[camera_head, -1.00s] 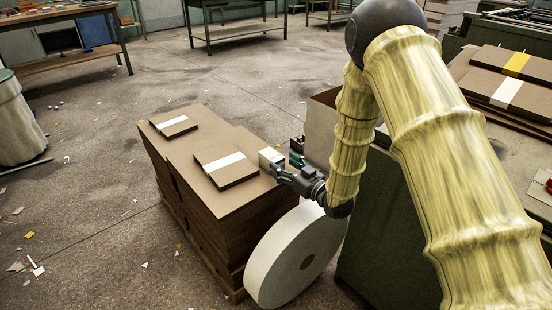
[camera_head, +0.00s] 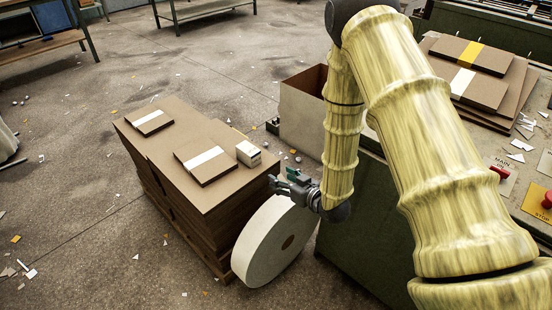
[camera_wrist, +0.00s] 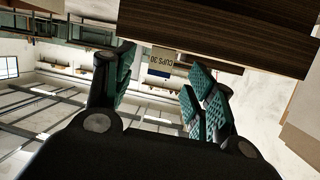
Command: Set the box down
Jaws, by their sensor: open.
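The box (camera_head: 249,153) is small and pale with a darker band. It stands upright on the brown board stack (camera_head: 215,206), near its right edge and beside a white-banded bundle. In the wrist view the box (camera_wrist: 166,65) shows between my fingers but farther off, with printing that looks like "CUPS 30". My gripper (camera_head: 277,180) is open and empty, just right of the stack's edge and apart from the box. Its two teal-padded fingers are spread in the wrist view (camera_wrist: 160,90).
Two white-banded bundles (camera_head: 204,161) (camera_head: 151,122) lie on the stack. A large white roll (camera_head: 272,243) leans below my gripper. An open-topped carton (camera_head: 302,113) and a green machine with red buttons (camera_head: 545,200) stand to the right. The floor at left is mostly free, with scraps.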

